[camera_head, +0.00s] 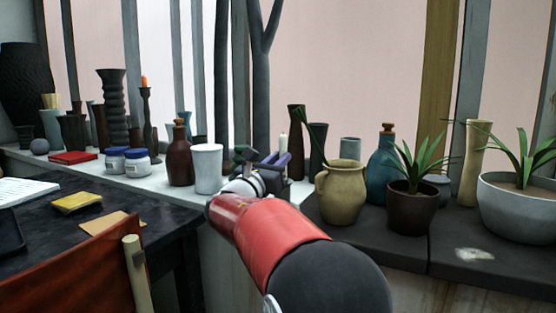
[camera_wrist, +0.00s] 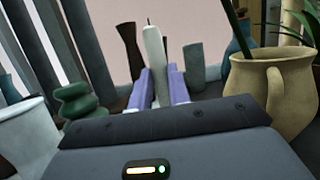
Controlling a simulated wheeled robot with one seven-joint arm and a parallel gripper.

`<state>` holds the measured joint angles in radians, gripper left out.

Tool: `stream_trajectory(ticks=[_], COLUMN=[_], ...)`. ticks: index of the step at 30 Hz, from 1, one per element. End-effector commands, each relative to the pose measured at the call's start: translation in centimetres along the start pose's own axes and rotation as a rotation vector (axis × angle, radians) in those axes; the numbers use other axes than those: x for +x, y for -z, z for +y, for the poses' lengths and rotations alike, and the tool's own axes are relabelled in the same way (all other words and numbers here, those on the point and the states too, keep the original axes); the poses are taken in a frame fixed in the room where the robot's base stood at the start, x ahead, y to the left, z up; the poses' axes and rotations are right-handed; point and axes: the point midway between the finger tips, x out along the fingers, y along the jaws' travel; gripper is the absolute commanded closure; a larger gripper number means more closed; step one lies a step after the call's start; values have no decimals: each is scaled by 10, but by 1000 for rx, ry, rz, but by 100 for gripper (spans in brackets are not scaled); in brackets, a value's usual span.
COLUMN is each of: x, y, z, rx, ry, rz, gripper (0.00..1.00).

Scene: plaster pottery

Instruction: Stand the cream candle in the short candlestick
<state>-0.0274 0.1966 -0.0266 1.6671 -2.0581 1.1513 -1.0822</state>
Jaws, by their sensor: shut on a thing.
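The cream candle (camera_head: 283,143) stands about upright between the purple fingers of my gripper (camera_head: 276,162). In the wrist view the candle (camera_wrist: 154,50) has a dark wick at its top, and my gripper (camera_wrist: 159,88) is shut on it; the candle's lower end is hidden. A squat, dark green ribbed piece (camera_wrist: 78,102) is left of my gripper in the wrist view, apart from the candle. It looks like the short candlestick, but I cannot be sure. In the head view my arm and gripper partly hide it.
A white cup (camera_head: 207,169) and a brown bottle (camera_head: 180,155) stand left of my gripper. A beige jug (camera_head: 342,192) stands close on the right, with a blue bottle (camera_head: 384,160) and potted plants beyond. Dark vases (camera_head: 297,128) stand behind. A tall candlestick (camera_head: 147,115) with an orange candle is farther left.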

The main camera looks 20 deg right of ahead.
Motion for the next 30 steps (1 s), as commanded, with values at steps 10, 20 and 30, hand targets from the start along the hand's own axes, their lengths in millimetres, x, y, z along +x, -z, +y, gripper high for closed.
stream_trajectory(ticks=[10, 20, 30], x=[-10, -13, -13], y=[31, 42, 42], z=[0, 0, 0], rx=[0, 0, 0], ry=[-1, 0, 0], rz=[3, 2, 2], gripper=[100, 100, 68])
